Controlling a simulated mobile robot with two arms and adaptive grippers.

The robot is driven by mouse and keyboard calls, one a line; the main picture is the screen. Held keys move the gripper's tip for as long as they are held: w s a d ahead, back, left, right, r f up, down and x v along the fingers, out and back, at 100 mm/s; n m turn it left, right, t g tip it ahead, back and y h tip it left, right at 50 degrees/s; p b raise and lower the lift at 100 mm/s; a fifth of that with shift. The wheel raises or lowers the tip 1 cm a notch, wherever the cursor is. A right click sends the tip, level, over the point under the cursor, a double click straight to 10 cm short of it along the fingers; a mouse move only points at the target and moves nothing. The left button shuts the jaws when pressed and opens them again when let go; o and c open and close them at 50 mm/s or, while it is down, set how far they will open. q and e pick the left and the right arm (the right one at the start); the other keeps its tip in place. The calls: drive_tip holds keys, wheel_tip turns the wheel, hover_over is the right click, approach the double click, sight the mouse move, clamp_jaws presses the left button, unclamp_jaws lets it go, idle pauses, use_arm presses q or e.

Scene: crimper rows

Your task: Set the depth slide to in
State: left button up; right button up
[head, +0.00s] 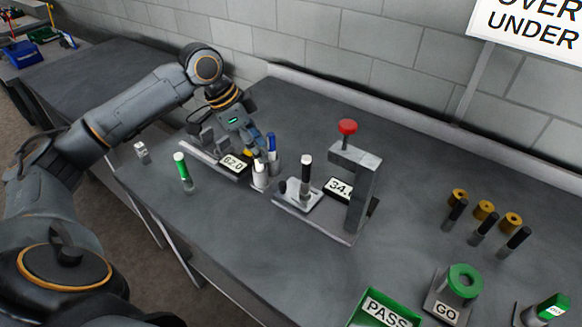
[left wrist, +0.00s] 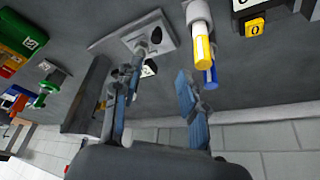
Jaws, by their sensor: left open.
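A pale grey plate (head: 310,201) lies in front of the press frame and carries an upright dark post with a white top (head: 306,170) and a small dark knob (head: 282,187). The plate (left wrist: 165,38) and post also show at the top of the left wrist view. No part is labelled as the depth slide, and I cannot read its setting. My left gripper (head: 259,150) is behind the pen cup, left of the plate. In the left wrist view my left gripper (left wrist: 159,78) has its fingers apart with nothing held between them. My right gripper is out of view.
The grey press frame (head: 363,200) with a red knob (head: 347,127) stands right of the plate. A white cup (head: 260,177) with pens stands close to my gripper. The table's front middle is clear.

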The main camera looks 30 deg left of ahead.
use_arm(q)
approach(282, 184)
drive_tip(key=p+x, duration=0.1)
drive_tip(key=x, duration=0.6)
drive_tip(key=shift+w+d+f+p, duration=0.1)
drive_tip(key=shift+w+f+p, duration=0.05)
drive_tip(key=shift+f+p, duration=0.2)
drive_tip(key=shift+w+d+f, duration=0.15)
drive_tip(key=shift+f, duration=0.3)
clamp_jaws()
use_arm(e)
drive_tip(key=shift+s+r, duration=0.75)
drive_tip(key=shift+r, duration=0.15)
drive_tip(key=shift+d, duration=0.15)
